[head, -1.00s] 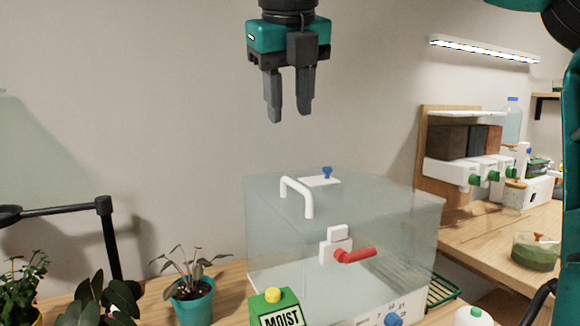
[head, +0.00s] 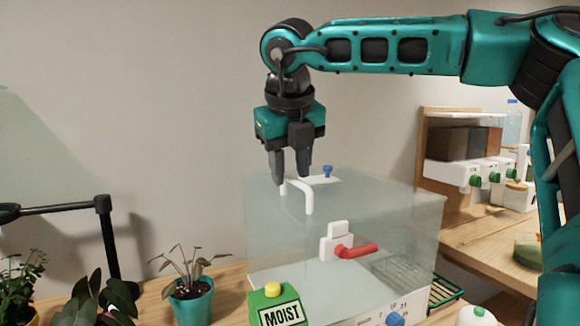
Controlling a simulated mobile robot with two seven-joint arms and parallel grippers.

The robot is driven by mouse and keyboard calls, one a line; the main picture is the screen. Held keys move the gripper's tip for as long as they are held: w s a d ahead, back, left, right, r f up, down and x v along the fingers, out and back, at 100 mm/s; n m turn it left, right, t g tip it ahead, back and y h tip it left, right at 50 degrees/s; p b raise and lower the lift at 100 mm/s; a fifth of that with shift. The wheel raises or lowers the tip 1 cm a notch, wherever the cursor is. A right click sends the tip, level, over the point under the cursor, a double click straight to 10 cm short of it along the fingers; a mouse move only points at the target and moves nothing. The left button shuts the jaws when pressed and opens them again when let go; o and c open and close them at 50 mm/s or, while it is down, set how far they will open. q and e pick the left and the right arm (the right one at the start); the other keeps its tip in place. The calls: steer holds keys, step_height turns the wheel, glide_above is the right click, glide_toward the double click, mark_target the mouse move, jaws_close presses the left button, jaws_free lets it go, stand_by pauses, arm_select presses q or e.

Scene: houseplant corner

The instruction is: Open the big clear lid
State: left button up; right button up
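The big clear lid (head: 380,205) is the top of a see-through box on the wooden table. A white bar handle (head: 302,192) stands on its top near the left edge, and a white plate with a blue knob (head: 327,170) sits behind it. A white latch with a red lever (head: 357,251) is on the front face; the lever points right. My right gripper (head: 291,181) points down at the white handle, its fingers apart. The fingertips are at the height of the handle's upper bar; whether they touch it is unclear. My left gripper is not in view.
A green box labelled MOIST (head: 278,306) with a yellow button stands at the box's front left. A plant in a teal pot (head: 192,304) and other plants are left of it. A shelf unit with green knobs (head: 460,172) stands behind right.

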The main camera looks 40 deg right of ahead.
jaws_close()
stand_by(0.6)
